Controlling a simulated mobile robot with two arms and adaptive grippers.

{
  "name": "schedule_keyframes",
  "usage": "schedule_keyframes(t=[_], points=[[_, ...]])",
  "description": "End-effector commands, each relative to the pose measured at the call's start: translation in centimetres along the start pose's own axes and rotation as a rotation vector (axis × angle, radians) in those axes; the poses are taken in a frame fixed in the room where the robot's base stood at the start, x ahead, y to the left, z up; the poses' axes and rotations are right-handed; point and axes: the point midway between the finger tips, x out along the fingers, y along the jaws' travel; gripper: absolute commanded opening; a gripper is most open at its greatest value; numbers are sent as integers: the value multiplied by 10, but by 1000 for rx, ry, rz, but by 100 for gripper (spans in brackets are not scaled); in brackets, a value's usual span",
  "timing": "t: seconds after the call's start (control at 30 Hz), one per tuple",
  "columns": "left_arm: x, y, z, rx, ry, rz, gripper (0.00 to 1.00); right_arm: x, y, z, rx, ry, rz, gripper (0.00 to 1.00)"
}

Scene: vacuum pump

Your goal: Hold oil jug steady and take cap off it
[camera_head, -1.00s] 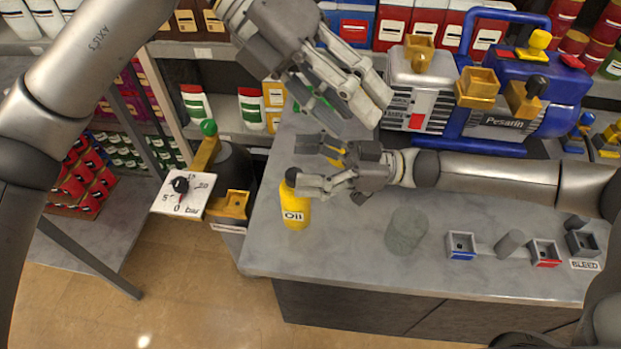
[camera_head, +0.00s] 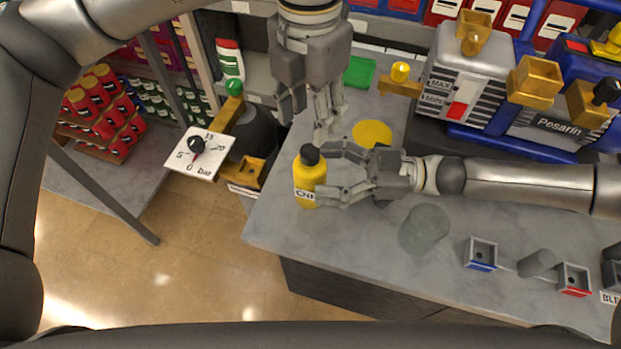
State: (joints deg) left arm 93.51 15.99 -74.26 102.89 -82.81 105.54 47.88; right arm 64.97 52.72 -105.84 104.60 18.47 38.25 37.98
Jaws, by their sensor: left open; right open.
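The yellow oil jug (camera_head: 306,176) stands upright near the left edge of the grey counter. Its black cap (camera_head: 310,155) is on its top. My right gripper (camera_head: 333,173) comes in from the right, low over the counter. It is open, with its fingers spread at the jug's right side; I cannot tell whether they touch it. My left gripper (camera_head: 322,128) points down from above, open, its fingertips just above and slightly right of the cap. Part of the jug's label is hidden by a right finger.
A yellow disc (camera_head: 372,134) and a green square (camera_head: 359,72) lie behind the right gripper. The blue and silver pump (camera_head: 468,75) stands at the back right. A grey translucent cylinder (camera_head: 424,229) is in front. A gauge (camera_head: 198,152) is left of the counter.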

Motion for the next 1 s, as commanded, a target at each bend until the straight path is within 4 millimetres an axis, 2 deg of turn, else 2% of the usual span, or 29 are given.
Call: schedule_keyframes(t=[0.1, 0.2, 0.6, 1.0], points=[[0, 0, 0, 0, 0, -1, 46, 17, -1, 0, 0, 2, -3, 77], [0, 0, 0, 0, 0, -1, 46, 26, 0, 0, 1, 1, -1, 77], [0, 0, 0, 1, 0, -2, 46, 32, 0, 0, 0, 0, 1, 76], [0, 0, 0, 1, 0, -2, 46, 31, 0, 0, 0, 0, 1, 24]])
